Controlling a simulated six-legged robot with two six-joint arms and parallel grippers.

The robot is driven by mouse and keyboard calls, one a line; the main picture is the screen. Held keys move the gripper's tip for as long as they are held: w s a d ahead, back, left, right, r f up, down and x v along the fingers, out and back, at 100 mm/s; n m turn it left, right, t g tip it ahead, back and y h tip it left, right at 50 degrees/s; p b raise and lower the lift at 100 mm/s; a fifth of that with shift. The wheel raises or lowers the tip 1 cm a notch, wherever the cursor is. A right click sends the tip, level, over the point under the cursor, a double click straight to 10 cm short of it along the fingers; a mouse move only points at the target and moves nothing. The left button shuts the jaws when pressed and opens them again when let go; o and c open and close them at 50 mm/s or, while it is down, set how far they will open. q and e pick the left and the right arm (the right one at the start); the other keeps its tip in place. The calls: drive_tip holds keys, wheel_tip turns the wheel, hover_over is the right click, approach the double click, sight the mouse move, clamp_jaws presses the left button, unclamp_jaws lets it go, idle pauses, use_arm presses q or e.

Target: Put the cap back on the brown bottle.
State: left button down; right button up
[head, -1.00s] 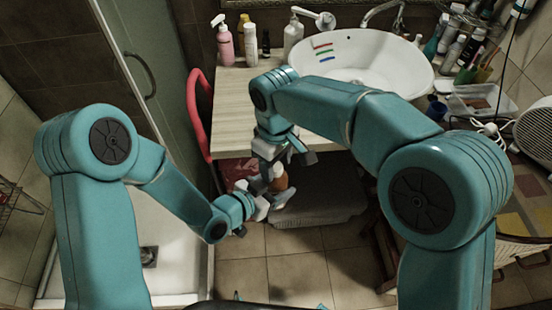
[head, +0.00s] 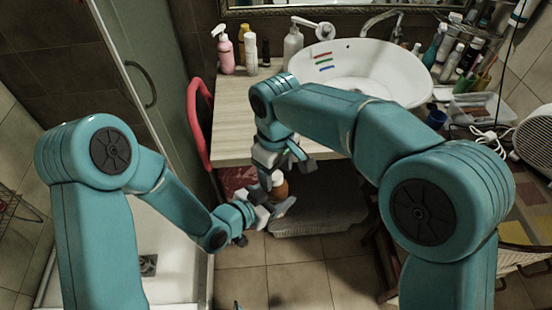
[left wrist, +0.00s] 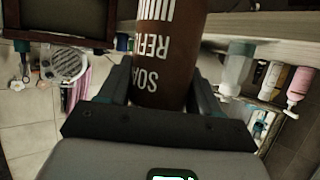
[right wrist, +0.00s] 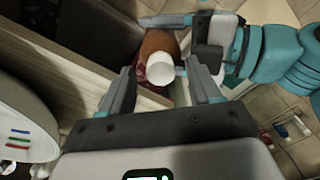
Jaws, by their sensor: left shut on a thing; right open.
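The brown bottle (head: 280,190) is in front of the counter, in the air. My left gripper (head: 262,212) is shut on its body. In the left wrist view the bottle (left wrist: 168,45) stands between the left fingers, its white lettering upside down in the picture. In the right wrist view a white cap (right wrist: 156,68) is at the top end of the bottle (right wrist: 157,42). I cannot tell whether it is fully seated. My right gripper (right wrist: 160,84) is open, with its fingers on either side of the cap and a visible gap.
The wooden counter (head: 240,125) carries a white basin (head: 360,75), a pink spray bottle (head: 226,55) and several other bottles. A red chair frame (head: 195,120) is at the left. Tiled floor lies in front.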

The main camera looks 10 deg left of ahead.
wheel_tip(320, 180, up, 12)
drive_tip(key=shift+f, duration=0.25)
idle(0.5)
drive_tip(key=s+d+f+m+g, duration=0.2)
drive_tip(key=s+f+m+g, duration=0.55)
drive_tip(key=s+f, duration=1.05)
drive_tip(key=d+f+m+t+y, duration=0.2)
drive_tip(key=d+f+t, duration=0.2)
drive_tip(key=d+f, duration=0.3)
drive_tip(key=d+f+m+t+y, duration=0.2)
drive_tip(key=d+f, duration=0.5)
drive_tip(key=f, duration=0.7)
drive_tip(key=shift+s+d+f+m+t, duration=0.15)
drive_tip(key=shift+d+m+t, duration=0.05)
drive_tip(key=shift+m+t, duration=0.7)
